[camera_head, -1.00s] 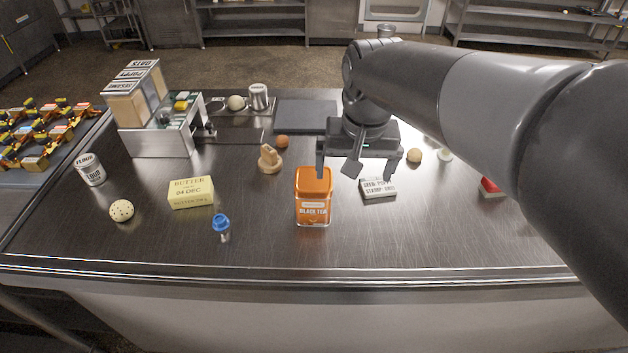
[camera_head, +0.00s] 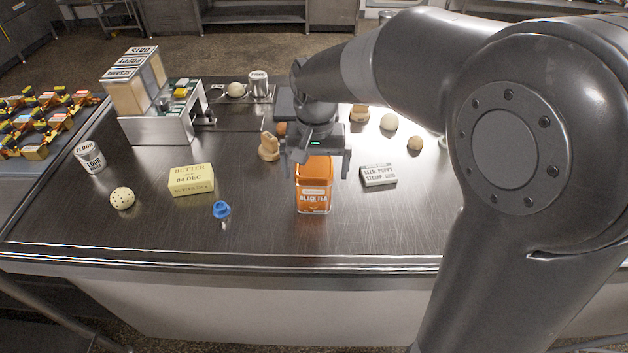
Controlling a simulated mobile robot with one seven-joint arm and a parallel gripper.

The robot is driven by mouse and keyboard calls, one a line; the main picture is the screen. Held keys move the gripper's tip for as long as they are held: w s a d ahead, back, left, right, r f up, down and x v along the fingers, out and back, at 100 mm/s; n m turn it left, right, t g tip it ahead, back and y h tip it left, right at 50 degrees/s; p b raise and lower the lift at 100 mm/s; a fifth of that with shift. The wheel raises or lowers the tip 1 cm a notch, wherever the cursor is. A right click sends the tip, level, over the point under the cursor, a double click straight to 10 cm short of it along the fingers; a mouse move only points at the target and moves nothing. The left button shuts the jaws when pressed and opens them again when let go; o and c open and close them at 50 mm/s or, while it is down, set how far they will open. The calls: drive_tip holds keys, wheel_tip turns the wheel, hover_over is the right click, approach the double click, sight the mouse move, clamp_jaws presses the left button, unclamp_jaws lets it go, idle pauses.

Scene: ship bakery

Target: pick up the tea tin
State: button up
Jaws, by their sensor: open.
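The tea tin (camera_head: 313,195) is an orange box labelled BLACK TEA, standing upright on the metal worktop near the middle. My gripper (camera_head: 316,174) points down over it, with its jaws apart. One finger shows at the tin's upper left and the other at its upper right. The back of the tin's top is hidden behind my gripper. I cannot tell whether the fingers are beside the tin or still above and behind it.
A white seed stamp box (camera_head: 378,175) lies right of the tin. A blue-topped item (camera_head: 221,210), a butter block (camera_head: 191,180) and a dotted ball (camera_head: 122,198) are to the left. A wooden piece (camera_head: 269,147) stands behind left. The worktop (camera_head: 270,235) in front is clear.

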wheel_tip(320, 180, down, 5)
drive_tip(key=shift+w+a+r, duration=0.1)
drive_tip(key=shift+a, duration=0.05)
drive_tip(key=shift+c, duration=0.6)
drive_tip(key=c, duration=1.1)
drive_tip(key=shift+r, duration=0.15)
